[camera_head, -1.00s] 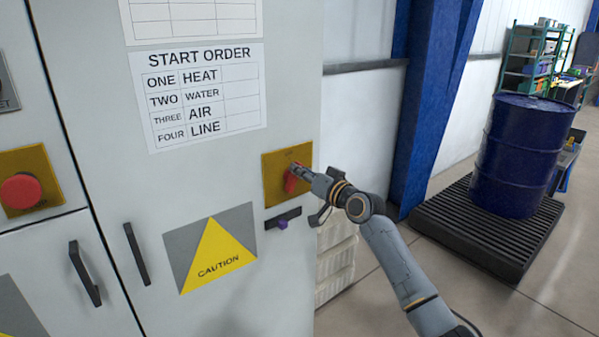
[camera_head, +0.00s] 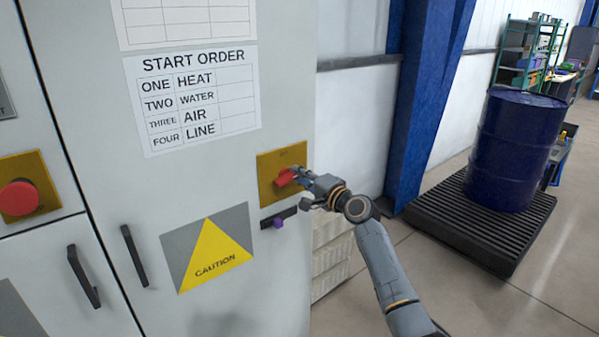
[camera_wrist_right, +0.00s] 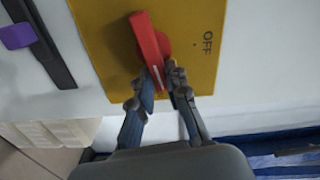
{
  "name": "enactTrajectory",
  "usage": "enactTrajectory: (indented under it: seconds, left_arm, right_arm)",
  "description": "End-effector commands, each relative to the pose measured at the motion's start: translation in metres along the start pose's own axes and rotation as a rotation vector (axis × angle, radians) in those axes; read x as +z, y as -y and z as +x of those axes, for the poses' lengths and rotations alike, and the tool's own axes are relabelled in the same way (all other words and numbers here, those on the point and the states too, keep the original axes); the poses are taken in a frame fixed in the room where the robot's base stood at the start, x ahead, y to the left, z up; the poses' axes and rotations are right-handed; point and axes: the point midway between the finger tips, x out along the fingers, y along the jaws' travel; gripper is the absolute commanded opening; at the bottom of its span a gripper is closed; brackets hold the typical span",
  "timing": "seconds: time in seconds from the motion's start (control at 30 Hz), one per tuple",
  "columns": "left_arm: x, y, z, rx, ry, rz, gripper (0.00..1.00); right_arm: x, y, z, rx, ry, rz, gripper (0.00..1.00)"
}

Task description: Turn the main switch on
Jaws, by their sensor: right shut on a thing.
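The main switch is a red rotary handle (camera_head: 286,177) on a yellow plate (camera_head: 268,191) on the grey cabinet's front. In the right wrist view the red handle (camera_wrist_right: 149,45) stands across the yellow plate (camera_wrist_right: 203,70), beside the printed word OFF. My right gripper (camera_head: 299,174) reaches in from the right. In the right wrist view its fingers (camera_wrist_right: 160,82) are shut on the handle's near end, one on each side. The fingertips partly hide that end. My left gripper is not in view.
A dark bar with a purple piece (camera_head: 278,222) sits just below the plate. A red button (camera_head: 19,197) and door handles (camera_head: 134,255) are to the left. A blue drum (camera_head: 511,150) stands on a black pallet at the right, with open floor before it.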

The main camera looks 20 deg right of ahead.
Motion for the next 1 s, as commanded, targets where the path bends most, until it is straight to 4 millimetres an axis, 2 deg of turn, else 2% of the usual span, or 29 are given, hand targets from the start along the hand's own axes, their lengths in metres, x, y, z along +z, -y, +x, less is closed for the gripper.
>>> enactTrajectory:
  seconds: [0.4, 0.93, 0.97, 1.0]
  left_arm:
    - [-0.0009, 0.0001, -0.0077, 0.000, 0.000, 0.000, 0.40]
    - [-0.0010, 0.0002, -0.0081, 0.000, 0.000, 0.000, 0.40]
    - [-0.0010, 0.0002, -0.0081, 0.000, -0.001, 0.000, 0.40]
    - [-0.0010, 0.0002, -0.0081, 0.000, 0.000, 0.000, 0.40]
  right_arm:
    - [0.0002, -0.0045, -0.0002, 0.001, 0.000, 0.181, 0.00]
    - [0.0005, -0.0058, -0.0001, 0.001, 0.000, 0.206, 0.00]
    - [0.0005, -0.0058, -0.0001, 0.001, 0.000, 0.206, 0.17]
    - [0.0005, -0.0058, -0.0001, 0.001, 0.000, 0.206, 0.25]
